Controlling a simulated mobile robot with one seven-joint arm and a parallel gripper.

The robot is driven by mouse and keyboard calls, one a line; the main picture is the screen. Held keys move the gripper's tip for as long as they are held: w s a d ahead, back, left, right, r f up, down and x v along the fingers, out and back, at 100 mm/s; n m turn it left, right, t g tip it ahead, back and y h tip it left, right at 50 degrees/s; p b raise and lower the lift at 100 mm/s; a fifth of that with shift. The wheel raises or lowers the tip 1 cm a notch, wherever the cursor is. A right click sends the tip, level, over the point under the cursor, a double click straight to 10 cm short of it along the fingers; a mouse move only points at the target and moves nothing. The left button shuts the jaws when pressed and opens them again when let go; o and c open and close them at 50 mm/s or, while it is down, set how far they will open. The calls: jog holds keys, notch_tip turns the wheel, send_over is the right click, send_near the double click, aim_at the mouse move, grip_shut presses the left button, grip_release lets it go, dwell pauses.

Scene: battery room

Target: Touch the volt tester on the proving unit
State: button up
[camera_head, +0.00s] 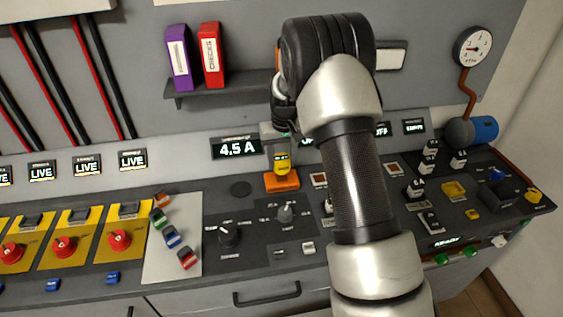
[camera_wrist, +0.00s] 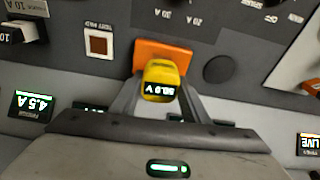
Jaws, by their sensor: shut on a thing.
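The yellow volt tester (camera_head: 282,166) has a small lit display and is held upright in my gripper (camera_head: 281,149). In the wrist view, the tester (camera_wrist: 160,82) sits between the two grey fingers, which are shut on it; its display shows a voltage that looks like 50.0 V. The orange proving unit (camera_head: 281,183) is on the console top directly under the tester. In the wrist view, the proving unit (camera_wrist: 165,50) shows just beyond the tester's end. The tester's lower end appears to meet the unit, but the exact contact is hidden.
A panel reading 4.5 A (camera_head: 237,148) stands behind. A dark round pad (camera_head: 241,188) and a rotary knob (camera_head: 229,234) lie to the left. Yellow plates with red switches (camera_head: 119,240) are further left. A shelf (camera_head: 230,91) with two binders is above. My arm hides part of the console's right side.

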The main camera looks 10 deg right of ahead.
jog(key=shift+r+p, duration=0.95)
jog(key=shift+r, duration=1.2)
